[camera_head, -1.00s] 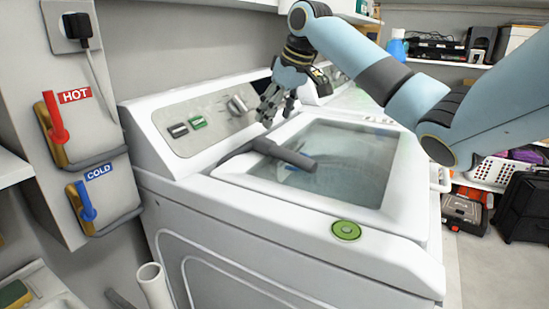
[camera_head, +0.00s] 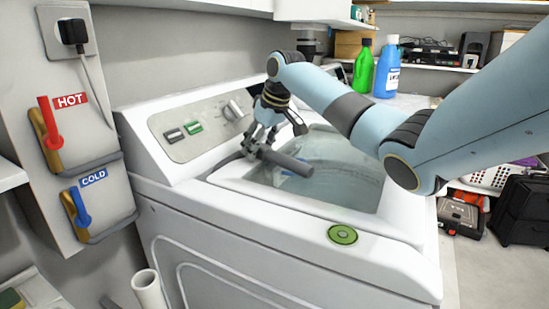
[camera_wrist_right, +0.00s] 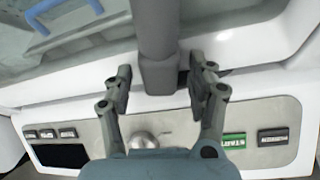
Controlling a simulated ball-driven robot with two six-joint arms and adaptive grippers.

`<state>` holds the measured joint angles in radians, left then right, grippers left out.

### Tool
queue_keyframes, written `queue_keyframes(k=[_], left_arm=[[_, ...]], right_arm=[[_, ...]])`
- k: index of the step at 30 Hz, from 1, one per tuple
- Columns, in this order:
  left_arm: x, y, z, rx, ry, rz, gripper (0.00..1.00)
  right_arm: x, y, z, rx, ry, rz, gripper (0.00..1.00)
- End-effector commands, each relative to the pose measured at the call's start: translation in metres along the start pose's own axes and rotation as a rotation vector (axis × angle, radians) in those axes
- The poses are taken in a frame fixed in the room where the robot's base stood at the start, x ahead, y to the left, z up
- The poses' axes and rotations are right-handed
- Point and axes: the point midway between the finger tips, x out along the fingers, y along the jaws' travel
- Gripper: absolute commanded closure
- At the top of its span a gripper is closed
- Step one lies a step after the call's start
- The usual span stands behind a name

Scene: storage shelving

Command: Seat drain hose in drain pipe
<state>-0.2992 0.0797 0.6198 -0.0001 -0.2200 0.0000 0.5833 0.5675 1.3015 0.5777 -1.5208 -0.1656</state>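The grey drain hose (camera_head: 287,163) lies over the rim of the washer's tub opening, its end over the water. My right gripper (camera_head: 262,150) is at the hose's bend by the control panel. In the right wrist view the fingers (camera_wrist_right: 162,82) stand open on either side of the hose (camera_wrist_right: 157,40), with a gap on each side. The white drain pipe (camera_head: 148,290) stands upright at the lower left, in front of the washer, its open top facing up. My left gripper is not in view.
HOT (camera_head: 55,130) and COLD (camera_head: 80,208) valves are on the left wall. Green (camera_head: 364,68) and blue (camera_head: 387,70) bottles stand behind.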

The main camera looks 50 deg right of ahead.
Motion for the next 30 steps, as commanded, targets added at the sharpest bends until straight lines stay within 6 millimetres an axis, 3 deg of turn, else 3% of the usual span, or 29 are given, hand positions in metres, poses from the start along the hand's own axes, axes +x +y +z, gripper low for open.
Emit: queue_keyframes(k=[2,12,23,30], left_arm=[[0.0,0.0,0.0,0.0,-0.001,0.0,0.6],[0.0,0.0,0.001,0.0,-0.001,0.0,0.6],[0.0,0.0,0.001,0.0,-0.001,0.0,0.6],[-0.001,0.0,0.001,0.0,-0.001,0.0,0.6]], right_arm=[[0.0,0.0,0.0,0.0,0.0,0.0,0.55],[0.0,0.0,0.0,0.0,0.0,0.0,0.99],[-0.006,0.0,-0.003,0.0,0.002,0.0,0.99],[-0.038,0.0,-0.017,0.0,0.005,0.002,0.99]])
